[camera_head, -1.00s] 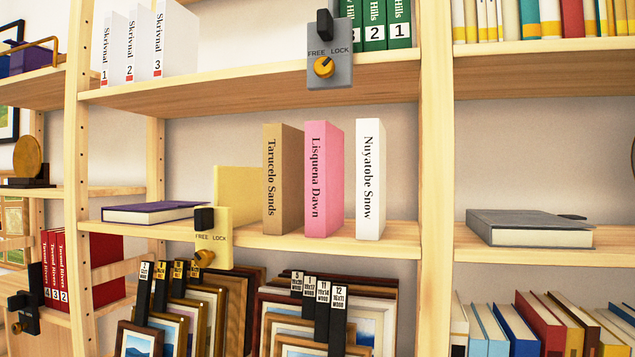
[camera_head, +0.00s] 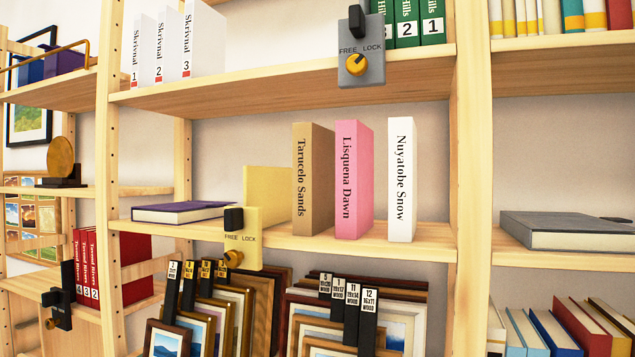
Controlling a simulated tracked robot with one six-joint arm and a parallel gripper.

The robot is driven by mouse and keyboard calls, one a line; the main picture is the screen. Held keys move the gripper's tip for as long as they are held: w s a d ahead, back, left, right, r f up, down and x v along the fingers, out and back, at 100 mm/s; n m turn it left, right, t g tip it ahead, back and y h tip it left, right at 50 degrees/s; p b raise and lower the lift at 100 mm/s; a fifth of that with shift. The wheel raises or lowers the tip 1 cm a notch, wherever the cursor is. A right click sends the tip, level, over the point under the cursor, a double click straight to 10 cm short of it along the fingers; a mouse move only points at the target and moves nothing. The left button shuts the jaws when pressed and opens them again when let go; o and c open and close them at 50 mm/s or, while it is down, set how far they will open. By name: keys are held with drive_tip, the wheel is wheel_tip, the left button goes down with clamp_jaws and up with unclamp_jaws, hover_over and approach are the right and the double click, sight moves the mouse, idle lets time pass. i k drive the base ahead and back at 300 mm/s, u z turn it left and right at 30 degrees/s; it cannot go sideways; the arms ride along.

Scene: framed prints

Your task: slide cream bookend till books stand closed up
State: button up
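Gaps show between the books. The bookend's panel is close to the brown book; I cannot tell if they touch. The white book stands apart from the right upright. My gripper is not in view.
A purple book (camera_head: 185,212) lies flat left of the bookend. The middle shelf (camera_head: 370,247) ends at a wooden upright (camera_head: 468,180). A grey bookend (camera_head: 361,65) hangs over the shelf edge above. Framed prints (camera_head: 230,310) fill the space below.

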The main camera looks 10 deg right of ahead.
sight(268, 190)
drive_tip(key=u, duration=0.55)
drive_tip(key=k, duration=1.35)
drive_tip(key=u, duration=0.6)
drive_tip(key=i, duration=1.55)
drive_tip(key=u, duration=0.1)
